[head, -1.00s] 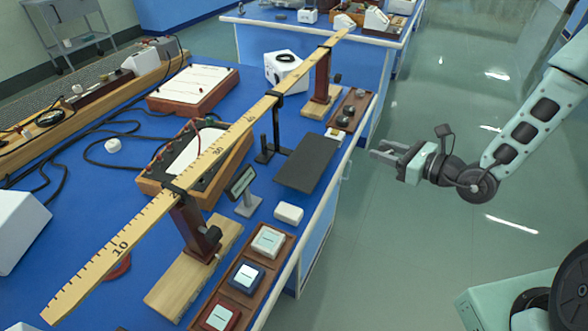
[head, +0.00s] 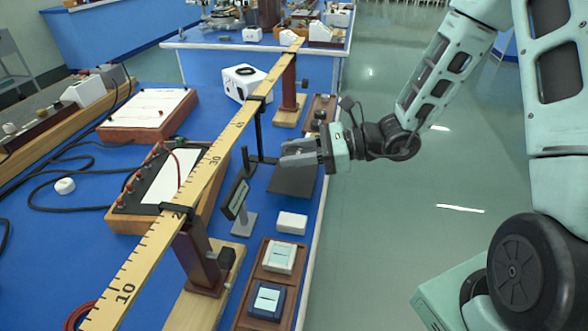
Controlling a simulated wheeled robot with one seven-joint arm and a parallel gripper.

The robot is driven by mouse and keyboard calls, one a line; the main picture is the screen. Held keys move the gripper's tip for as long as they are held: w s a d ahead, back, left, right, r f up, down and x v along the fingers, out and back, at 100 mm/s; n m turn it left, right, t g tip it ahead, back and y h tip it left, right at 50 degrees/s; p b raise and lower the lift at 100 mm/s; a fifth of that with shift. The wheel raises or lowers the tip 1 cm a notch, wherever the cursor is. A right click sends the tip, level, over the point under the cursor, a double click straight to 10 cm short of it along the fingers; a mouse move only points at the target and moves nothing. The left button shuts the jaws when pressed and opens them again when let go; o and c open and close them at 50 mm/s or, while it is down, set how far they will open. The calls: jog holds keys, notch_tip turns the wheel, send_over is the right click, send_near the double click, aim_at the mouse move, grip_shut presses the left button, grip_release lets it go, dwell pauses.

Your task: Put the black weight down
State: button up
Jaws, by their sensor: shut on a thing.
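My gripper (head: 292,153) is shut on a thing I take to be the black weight. The weight is too small and too hidden by the fingers to make out clearly. The fingers point left, above the bench's right side, and in the picture overlap the far part of a dark flat plate (head: 293,184). I cannot tell the exact height above the plate.
A long yellow ruler beam (head: 208,167) runs over the bench on stands, left of my gripper. A small display (head: 237,200), a white block (head: 292,222) and a wooden tray (head: 264,270) with boxed pieces stand nearer. A small brown tray (head: 329,103) lies beyond.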

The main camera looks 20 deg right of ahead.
aim_at(295, 175)
jog(key=shift+f, duration=2)
jog(key=shift+f+b, duration=0.2)
jog(key=shift+b, duration=0.15)
jog(key=o, duration=1.1)
